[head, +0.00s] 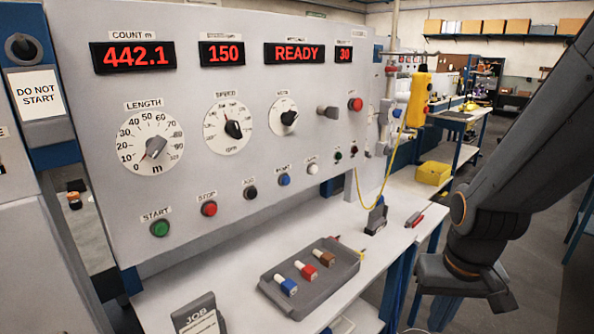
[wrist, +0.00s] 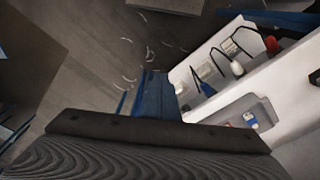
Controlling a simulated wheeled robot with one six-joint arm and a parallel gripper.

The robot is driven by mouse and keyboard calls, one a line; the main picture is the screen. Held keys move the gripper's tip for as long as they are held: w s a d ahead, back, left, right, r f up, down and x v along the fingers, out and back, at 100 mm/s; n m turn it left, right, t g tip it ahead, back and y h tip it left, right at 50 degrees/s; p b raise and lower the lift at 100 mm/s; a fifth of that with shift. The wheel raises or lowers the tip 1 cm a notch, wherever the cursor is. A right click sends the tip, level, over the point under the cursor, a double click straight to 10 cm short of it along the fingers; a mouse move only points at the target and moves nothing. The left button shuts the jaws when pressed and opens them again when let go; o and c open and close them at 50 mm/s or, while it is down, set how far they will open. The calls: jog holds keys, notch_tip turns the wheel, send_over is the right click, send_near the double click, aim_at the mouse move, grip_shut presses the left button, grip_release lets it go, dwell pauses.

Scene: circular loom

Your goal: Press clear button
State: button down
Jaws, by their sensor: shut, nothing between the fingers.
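The grey control panel (head: 230,100) fills the left and middle of the head view. Along its lower part is a row of buttons: green START (head: 160,228), red STOP (head: 209,208), a black button (head: 250,193), a blue button (head: 285,180) and a white button (head: 313,169). The labels over the blue and white buttons are too small to read surely, so I cannot tell for certain which is clear. My gripper shows as a dark ribbed block across the bottom of the wrist view (wrist: 160,140). It is shut and empty, well right of the panel, touching no button.
A white shelf (head: 225,262) below the panel holds a grey tray (head: 322,291) with blue, red and brown-topped items. A yellow pendant (head: 417,100) hangs on a yellow cable at the panel's right. A yellow bin (head: 433,173) stands behind. The displays read 442.1, 150, READY and 30.

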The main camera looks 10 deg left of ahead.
aim_at(314, 170)
jog(key=w+a+r+m+t, duration=0.1)
jog(key=w+a+t, duration=0.2)
jog(key=w, duration=0.4)
jog(key=w+a+m+t+y, duration=0.1)
jog(key=w+a+t, duration=0.2)
jog(key=w, duration=0.4)
jog(key=w+a+r+m+t, duration=0.1)
jog(key=w+a+t, duration=0.2)
jog(key=w, duration=0.5)
jog(key=w+a+r+m+t+y+p, duration=0.1)
jog(key=w+a+r+m+t, duration=0.2)
jog(key=w+a+r+t, duration=0.3)
jog(key=shift+a+r+t, duration=0.7)
jog(key=shift+r+t, duration=0.8)
jog(key=shift+r, duration=0.35)
jog(key=shift+a, duration=0.1)
jog(key=w+a, duration=0.5)
jog(key=a, duration=0.1)
jog(key=shift+w+a+b, duration=0.2)
jog(key=shift+a+b, duration=0.15)
